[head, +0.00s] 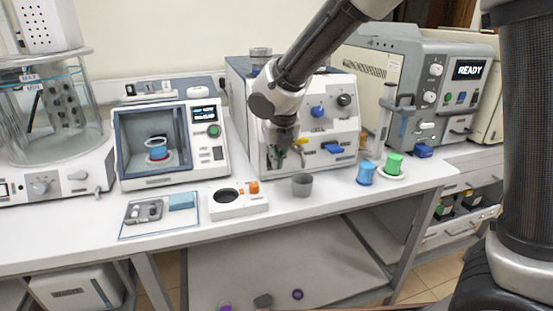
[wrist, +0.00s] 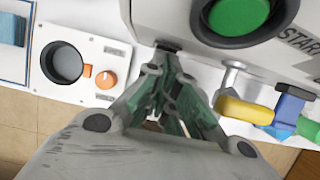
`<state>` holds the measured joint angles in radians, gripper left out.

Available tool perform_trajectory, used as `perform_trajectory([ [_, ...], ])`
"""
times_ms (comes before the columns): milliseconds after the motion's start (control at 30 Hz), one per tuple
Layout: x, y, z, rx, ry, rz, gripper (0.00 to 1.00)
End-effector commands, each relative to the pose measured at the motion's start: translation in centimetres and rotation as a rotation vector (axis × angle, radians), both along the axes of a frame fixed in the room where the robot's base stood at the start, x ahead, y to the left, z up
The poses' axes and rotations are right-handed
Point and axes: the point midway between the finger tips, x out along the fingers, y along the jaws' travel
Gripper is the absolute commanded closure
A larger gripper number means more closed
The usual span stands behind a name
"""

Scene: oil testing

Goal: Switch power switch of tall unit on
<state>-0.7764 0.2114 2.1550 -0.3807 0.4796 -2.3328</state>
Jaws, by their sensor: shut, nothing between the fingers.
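A white and grey benchtop unit (head: 258,130) stands mid-bench with a blue knob, a black knob and a blue handle on its front. My gripper (head: 281,158) is at the left part of this front, and my arm covers some of it. The wrist view shows the unit's front (wrist: 150,18) close up, with a big green START button (wrist: 238,14). My gripper (wrist: 168,62) is shut and empty, with its tips by a small dark part (wrist: 168,46) at the panel's lower edge. I cannot tell whether that part is a power switch or whether the tips touch it.
A white block with a dark round opening (head: 239,206) is nearby. A viscometer-like unit (head: 173,140) stands left, and a unit reading READY (head: 440,95) right.

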Motion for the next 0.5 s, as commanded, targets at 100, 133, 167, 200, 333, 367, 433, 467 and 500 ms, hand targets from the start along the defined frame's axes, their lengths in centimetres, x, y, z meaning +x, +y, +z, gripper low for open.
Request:
perform_trajectory([
  [100, 0.0, 0.0, 0.1, 0.0, -0.001, 0.0, 1.0],
  [133, 0.0, 0.0, 0.1, 0.0, -0.001, 0.0, 1.0],
  [167, 0.0, 0.0, 0.2, 0.001, -0.001, 0.0, 1.0],
  [200, 0.0, 0.0, 0.4, 0.002, -0.002, -0.001, 1.0],
  [333, 0.0, 0.1, 1.0, 0.003, -0.002, -0.001, 1.0],
  [367, 0.0, 0.1, 1.1, 0.003, -0.001, -0.001, 1.0],
  [433, 0.0, 0.0, 1.4, 0.002, -0.001, -0.002, 1.0],
  [467, 0.0, 0.0, 1.5, 0.002, -0.001, -0.001, 1.0],
  [500, 0.0, 0.0, 1.6, 0.001, -0.001, 0.0, 1.0],
])
